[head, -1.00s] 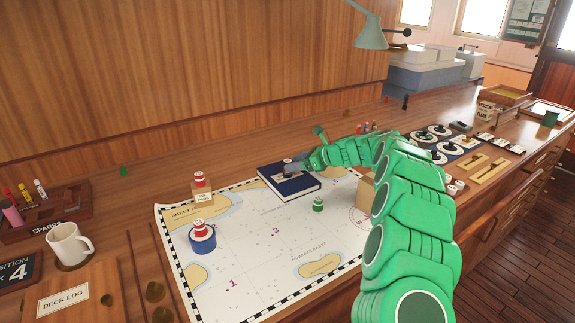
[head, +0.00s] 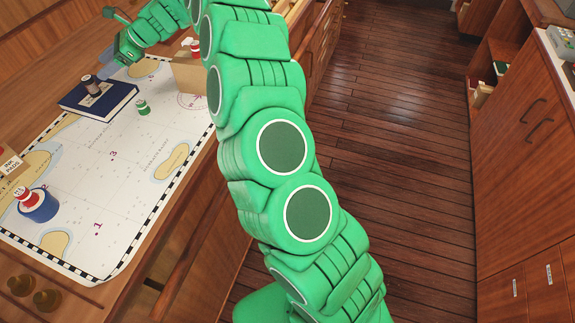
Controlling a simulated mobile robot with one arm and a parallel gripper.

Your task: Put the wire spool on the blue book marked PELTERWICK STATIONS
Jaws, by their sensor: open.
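The wire spool (head: 92,85), brown with a pale band, stands upright on the dark blue book (head: 112,103). The book lies flat at the far edge of the chart; its cover lettering is too small to read. My gripper (head: 106,71) is open, just behind and to the right of the spool. It looks empty and apart from the spool, though its fingers are small and partly blurred against the table.
The chart (head: 120,180) covers the table. A small green piece (head: 143,107) stands right of the book. A cardboard box (head: 188,75) is near my arm. The floor at right is clear.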

